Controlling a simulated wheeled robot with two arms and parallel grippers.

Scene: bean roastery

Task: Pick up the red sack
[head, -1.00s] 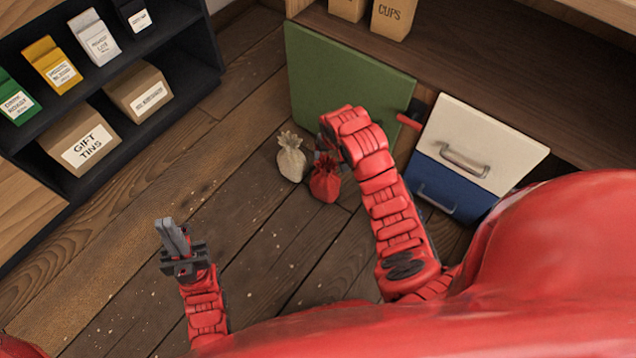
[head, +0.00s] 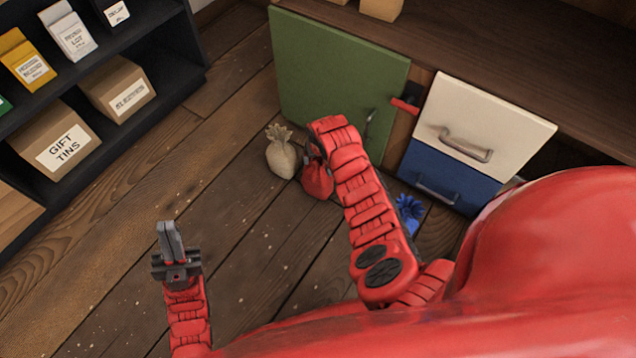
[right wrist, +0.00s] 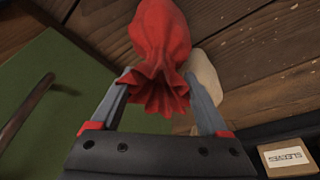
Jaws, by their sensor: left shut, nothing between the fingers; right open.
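The red sack (head: 318,182) stands on the wooden floor, its top hidden in the head view by my right arm. In the right wrist view the red sack (right wrist: 160,45) has its gathered top between the two fingers of my right gripper (right wrist: 168,92), which is open around it. In the head view the right gripper (head: 312,158) is mostly hidden behind its own arm. My left gripper (head: 171,240) is shut and empty over the floor at the lower left.
A cream sack (head: 281,158) stands close beside the red one on the left. A green door (head: 335,80) is behind them. A blue thing (head: 408,212), perhaps another sack, shows right of my arm. White and blue drawers (head: 480,120) are at the right. Open floor lies left.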

